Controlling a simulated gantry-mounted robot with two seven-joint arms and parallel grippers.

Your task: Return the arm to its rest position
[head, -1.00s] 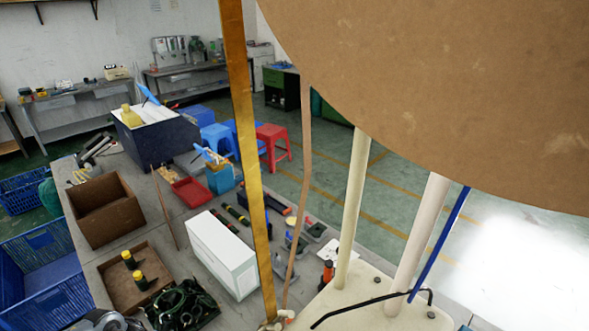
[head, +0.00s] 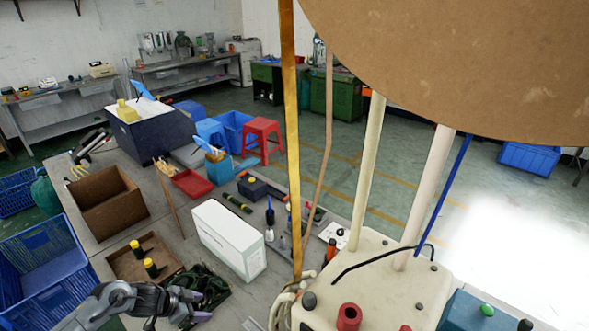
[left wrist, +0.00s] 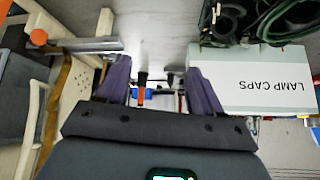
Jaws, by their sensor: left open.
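My left gripper (head: 190,304) shows at the bottom left of the head view, at the end of my grey arm (head: 125,297). It is over the near side of the bench, beside the dark cable bundle (head: 205,284). In the left wrist view the purple fingers of the left gripper (left wrist: 160,85) stand apart with nothing held between them. The bench with small tools shows beyond the gap. My right gripper is not in view.
A white box (head: 229,240) stands on the bench; its side reads LAMP CAPS in the left wrist view (left wrist: 255,85). A brown tray (head: 119,265) holds two yellow-topped black parts. A cream machine (head: 375,285) with posts stands at right. A blue crate (head: 40,262) is at left.

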